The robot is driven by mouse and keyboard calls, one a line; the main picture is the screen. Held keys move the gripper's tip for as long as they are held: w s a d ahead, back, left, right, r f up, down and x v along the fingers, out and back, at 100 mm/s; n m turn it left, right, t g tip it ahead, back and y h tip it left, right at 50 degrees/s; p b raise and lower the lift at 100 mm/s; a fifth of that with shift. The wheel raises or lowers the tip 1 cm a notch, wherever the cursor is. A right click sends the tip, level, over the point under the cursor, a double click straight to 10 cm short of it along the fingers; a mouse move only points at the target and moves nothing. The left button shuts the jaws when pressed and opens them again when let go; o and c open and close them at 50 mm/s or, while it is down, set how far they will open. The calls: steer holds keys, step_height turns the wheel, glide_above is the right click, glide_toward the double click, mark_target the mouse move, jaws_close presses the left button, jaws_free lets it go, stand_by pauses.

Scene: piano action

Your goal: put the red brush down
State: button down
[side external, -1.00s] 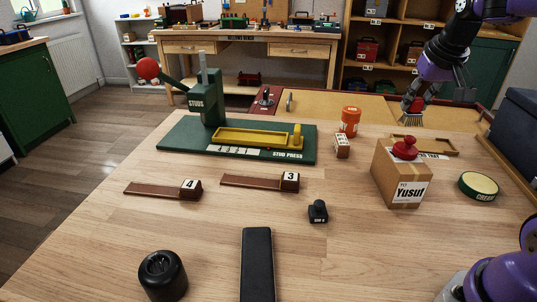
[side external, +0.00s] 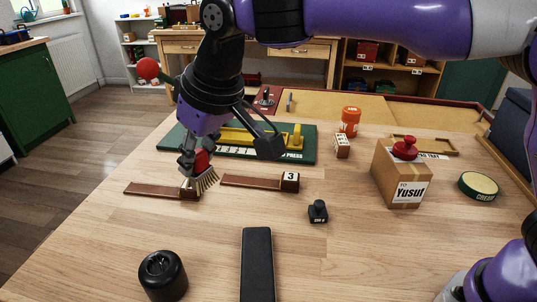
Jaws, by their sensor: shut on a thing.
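The red brush (side external: 203,163) has a red handle and pale bristles that point down. My gripper (side external: 197,163) is shut on its handle. My gripper and wrist hide much of the green stud press (side external: 309,150).
The key marked 3 (side external: 258,182) lies just right of the brush. A small black weight (side external: 318,211), a black roll (side external: 163,275) and a long black bar (side external: 257,262) are in front. The cardboard box (side external: 402,175) stands right. Bare table lies between.

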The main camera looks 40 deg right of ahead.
mark_target(206, 170)
steer(key=f, duration=0.5)
steer(key=shift+w+d+f, duration=0.1)
steer(key=shift+w+f, duration=0.1)
steer(key=shift+w, duration=0.05)
steer(key=w+d+f, duration=0.2)
steer(key=w, duration=0.1)
steer(key=w+d+f, duration=0.4)
steer(key=w, duration=0.1)
steer(key=shift+w+d+f, duration=0.25)
steer(key=shift+w+f, duration=0.1)
steer(key=shift+f, duration=1.95)
steer(key=shift+f, duration=0.15)
steer(key=c, duration=0.6)
jaws_free()
